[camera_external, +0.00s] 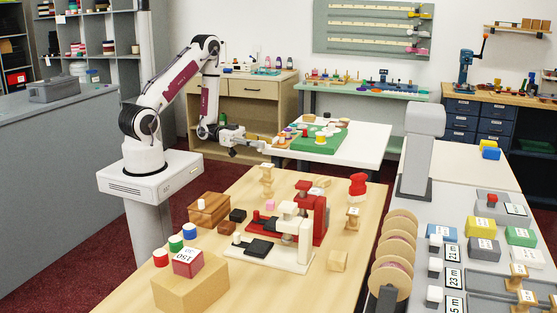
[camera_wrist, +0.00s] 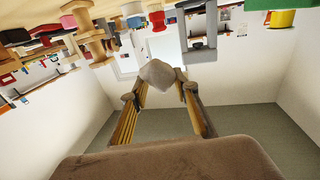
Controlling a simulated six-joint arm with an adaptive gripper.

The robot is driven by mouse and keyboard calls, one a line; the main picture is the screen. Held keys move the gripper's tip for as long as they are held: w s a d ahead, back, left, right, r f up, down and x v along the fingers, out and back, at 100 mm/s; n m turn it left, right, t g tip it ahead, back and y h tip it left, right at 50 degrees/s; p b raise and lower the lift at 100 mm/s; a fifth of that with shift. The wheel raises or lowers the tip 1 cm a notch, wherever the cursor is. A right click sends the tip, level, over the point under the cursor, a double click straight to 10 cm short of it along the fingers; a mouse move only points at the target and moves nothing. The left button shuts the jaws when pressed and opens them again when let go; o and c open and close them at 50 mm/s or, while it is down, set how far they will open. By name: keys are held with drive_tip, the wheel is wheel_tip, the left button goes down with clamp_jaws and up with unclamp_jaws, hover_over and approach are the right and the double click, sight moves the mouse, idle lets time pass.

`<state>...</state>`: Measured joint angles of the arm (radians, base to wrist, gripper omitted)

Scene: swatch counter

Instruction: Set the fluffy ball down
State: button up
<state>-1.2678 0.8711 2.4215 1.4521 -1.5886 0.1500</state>
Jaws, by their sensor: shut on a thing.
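The fluffy ball (camera_wrist: 158,73) is pale grey and shows in the wrist view between the tips of my gripper (camera_wrist: 158,92). My gripper is shut on it, and the ball sticks out past the fingertips. In the external view my gripper (camera_external: 246,142) is held out level, above the far left end of the wooden table (camera_external: 128,284). The ball is too small to make out clearly there.
The wooden table carries red and white stamp-like machines (camera_external: 292,238), a brown box (camera_external: 209,210), a wooden block (camera_external: 190,290) and several small pieces. A white table with a green mat (camera_external: 338,143) stands behind.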

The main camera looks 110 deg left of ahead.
drive_tip(key=shift+f, duration=0.1)
idle(0.3)
drive_tip(key=shift+f, duration=2.85)
drive_tip(key=shift+f, duration=0.1)
drive_tip(key=shift+f, duration=1.8)
drive_tip(key=shift+f, duration=0.2)
drive_tip(key=o, duration=0.7)
drive_tip(key=shift+s, duration=0.2)
